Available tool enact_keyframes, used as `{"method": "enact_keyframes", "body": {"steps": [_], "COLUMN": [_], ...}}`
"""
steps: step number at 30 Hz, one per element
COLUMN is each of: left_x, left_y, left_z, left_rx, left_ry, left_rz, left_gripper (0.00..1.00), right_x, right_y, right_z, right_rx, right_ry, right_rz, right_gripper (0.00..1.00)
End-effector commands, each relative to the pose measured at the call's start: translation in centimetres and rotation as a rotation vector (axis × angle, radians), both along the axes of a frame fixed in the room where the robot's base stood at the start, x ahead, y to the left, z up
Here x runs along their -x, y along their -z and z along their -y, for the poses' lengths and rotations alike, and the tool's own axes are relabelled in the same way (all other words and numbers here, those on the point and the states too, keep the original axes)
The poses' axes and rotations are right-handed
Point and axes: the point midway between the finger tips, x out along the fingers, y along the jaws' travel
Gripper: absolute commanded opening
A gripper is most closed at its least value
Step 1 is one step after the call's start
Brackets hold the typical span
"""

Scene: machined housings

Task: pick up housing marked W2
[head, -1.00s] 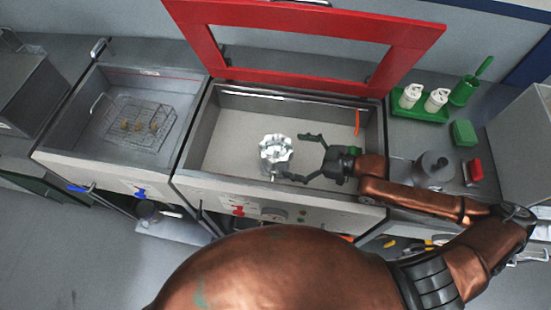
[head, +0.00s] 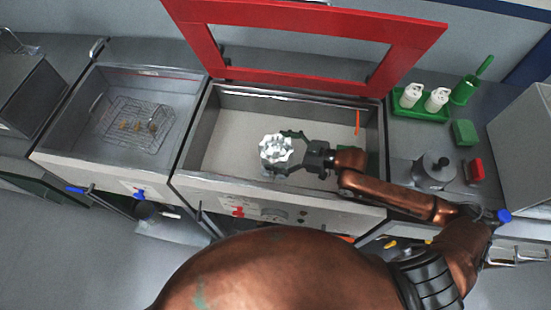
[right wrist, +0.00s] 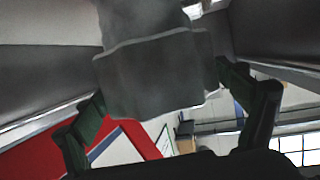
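A silver, ribbed metal housing (head: 276,149) stands in the front middle of the centre basin. No W2 mark can be read on it. My right gripper (head: 283,153) reaches in from the right with its fingers spread around the housing, one on the far side and one on the near side. In the right wrist view the grey housing (right wrist: 155,75) fills the space between the two dark green fingers, close to both. I see no clear grip on it. My left gripper is out of view.
The centre basin (head: 227,135) has a raised red-framed lid (head: 222,50) behind it. The left basin holds a wire basket (head: 140,125) with small brass-coloured parts. A green tray (head: 420,112) with white bottles and a grey round part (head: 434,172) stand on the right counter.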

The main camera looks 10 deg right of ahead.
Motion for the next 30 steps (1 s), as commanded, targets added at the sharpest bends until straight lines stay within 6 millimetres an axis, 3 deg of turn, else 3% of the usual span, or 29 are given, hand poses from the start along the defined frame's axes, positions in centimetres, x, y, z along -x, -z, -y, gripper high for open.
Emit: {"method": "enact_keyframes", "body": {"steps": [27,30], "left_x": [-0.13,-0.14], "left_y": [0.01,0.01], "left_z": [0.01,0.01], "left_rx": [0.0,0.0], "left_ry": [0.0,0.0], "left_rz": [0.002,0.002], "left_gripper": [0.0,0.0], "right_x": [0.01,-0.07], "right_y": [0.03,-0.32], "right_z": [0.04,-0.05], "right_rx": [0.001,-0.004], "right_ry": [0.0,-0.001], "right_rz": [-0.001,0.007], "right_gripper": [0.26,0.24]}}
